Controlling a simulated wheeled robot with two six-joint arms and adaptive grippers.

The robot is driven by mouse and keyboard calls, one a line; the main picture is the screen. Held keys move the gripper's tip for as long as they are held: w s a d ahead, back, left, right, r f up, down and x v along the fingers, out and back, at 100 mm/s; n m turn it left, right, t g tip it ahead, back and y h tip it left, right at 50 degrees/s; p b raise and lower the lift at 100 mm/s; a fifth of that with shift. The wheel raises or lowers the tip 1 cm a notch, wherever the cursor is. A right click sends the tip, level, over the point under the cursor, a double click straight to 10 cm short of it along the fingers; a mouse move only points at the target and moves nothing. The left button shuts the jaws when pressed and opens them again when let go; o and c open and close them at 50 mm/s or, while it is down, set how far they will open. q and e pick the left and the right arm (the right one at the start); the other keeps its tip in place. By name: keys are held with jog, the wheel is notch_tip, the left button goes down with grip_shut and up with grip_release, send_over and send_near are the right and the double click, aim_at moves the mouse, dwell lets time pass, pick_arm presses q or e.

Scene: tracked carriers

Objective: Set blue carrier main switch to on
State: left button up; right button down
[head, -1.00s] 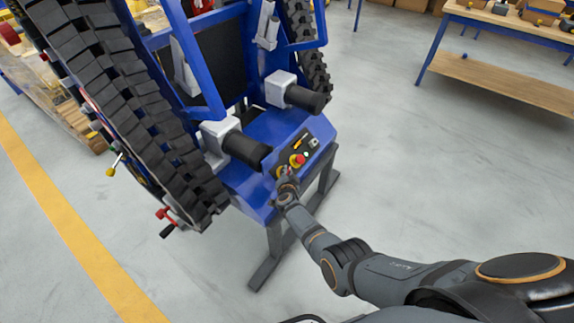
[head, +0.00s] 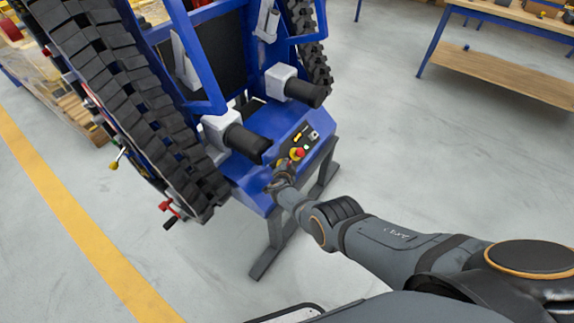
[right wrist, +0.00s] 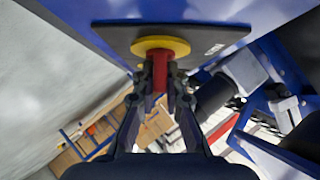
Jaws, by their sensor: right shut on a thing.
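The blue carrier (head: 243,187) stands on grey legs, with a dark control panel on its sloped front. My right gripper (head: 281,166) is at the left end of that panel and hides the main switch in the head view. In the right wrist view the main switch (right wrist: 160,75) is a red handle on a round yellow disc. There my right gripper (right wrist: 160,92) is shut on the red handle, one finger on each side. The handle's on or off mark cannot be read. My left gripper is not in view.
A red button with yellow around it (head: 298,153) sits just beside my right gripper on the panel. Black cylinders (head: 247,144) stick out above the panel. Black tracks (head: 140,120) rise at the left. A workbench (head: 500,75) stands at the back right; the floor between is clear.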

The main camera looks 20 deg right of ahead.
jog(key=c, duration=1.4)
grip_release()
jog(key=shift+a+f, duration=0.1)
